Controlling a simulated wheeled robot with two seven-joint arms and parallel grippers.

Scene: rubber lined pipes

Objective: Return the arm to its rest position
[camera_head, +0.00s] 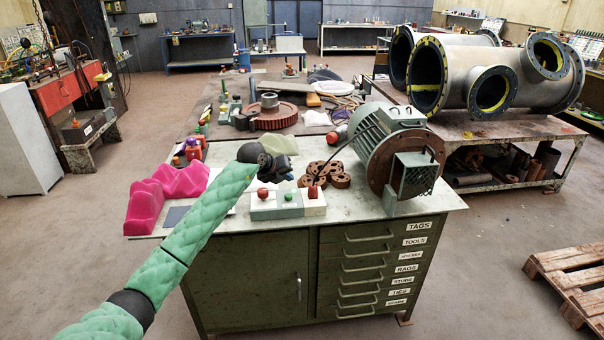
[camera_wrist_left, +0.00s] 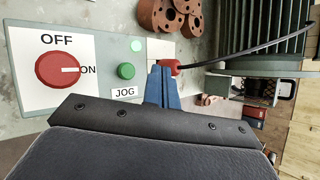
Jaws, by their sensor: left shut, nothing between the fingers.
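My left arm, in a green sleeve, reaches over the workbench in the head view, with its dark gripper (camera_head: 275,167) above and behind the control box (camera_head: 288,211). In the left wrist view the blue fingers of my left gripper (camera_wrist_left: 161,72) are closed together and empty. Beyond them that view shows the control box's red rotary knob (camera_wrist_left: 58,70) with its pointer toward ON, and a green button (camera_wrist_left: 126,71) marked JOG. A red part (camera_wrist_left: 176,67) shows beside the fingertips; I cannot tell whether they touch it. My right gripper is not in view.
The green motor (camera_head: 388,135) stands to the right on the workbench (camera_head: 440,200), with brown flanged rings (camera_head: 340,180) beside it. A pink block (camera_head: 165,190) lies left of the control box. Large pipes (camera_head: 465,75) rest on a table behind right. A pallet (camera_head: 575,280) lies at right.

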